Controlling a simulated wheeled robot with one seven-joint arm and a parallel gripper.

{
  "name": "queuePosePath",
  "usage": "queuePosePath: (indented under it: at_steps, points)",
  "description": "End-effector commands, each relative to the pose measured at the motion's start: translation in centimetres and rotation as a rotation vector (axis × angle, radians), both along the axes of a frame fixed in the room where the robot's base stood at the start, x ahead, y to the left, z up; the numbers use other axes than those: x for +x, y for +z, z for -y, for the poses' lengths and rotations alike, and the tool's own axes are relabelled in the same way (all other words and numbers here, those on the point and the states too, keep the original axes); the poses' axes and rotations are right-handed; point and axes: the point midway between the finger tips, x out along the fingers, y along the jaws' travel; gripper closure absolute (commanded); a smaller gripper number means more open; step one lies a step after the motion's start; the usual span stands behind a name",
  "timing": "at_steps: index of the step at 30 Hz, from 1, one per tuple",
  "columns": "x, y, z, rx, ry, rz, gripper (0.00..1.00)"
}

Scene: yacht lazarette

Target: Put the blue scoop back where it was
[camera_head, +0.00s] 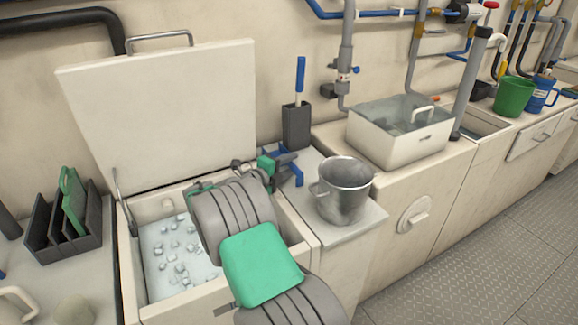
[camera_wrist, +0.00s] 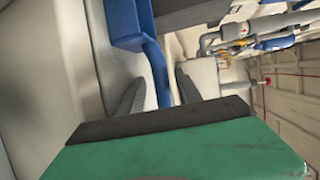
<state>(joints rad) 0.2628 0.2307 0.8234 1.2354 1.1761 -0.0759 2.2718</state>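The blue scoop (camera_head: 296,174) is at the end of my arm, over the counter beside the open ice bin (camera_head: 134,275); my gripper partly hides it. In the wrist view the scoop's broad blue part (camera_wrist: 125,22) is at the top, and its narrow handle runs down between my two grey fingers. My gripper (camera_wrist: 160,77) looks open around the handle, with a small gap at the right finger. In the head view my gripper (camera_head: 284,157) is small and partly hidden. Whether the scoop touches the counter cannot be told.
A dark holder (camera_head: 296,127) with a blue-handled tool (camera_head: 300,75) stands behind my gripper. A metal bucket (camera_head: 344,190) is close on the right, with a white basin (camera_head: 400,150) beyond. The bin's raised lid (camera_head: 160,110) stands left. A dark rack (camera_head: 65,245) is far left.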

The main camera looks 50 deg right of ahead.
Motion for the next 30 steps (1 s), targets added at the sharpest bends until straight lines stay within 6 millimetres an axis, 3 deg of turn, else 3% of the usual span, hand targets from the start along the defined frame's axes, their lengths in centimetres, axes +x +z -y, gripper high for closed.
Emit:
queuePosePath:
  at_steps: [8, 21, 25, 30]
  points:
    - [0.0, 0.6, 0.0, 0.000, 0.000, -0.001, 0.59]
    - [-0.7, 2.3, -10.0, 0.000, 0.004, -0.001, 0.59]
    - [-0.9, 2.6, -11.5, 0.000, 0.002, 0.000, 0.59]
    - [-1.0, 2.6, -11.8, 0.000, 0.000, 0.000, 0.59]
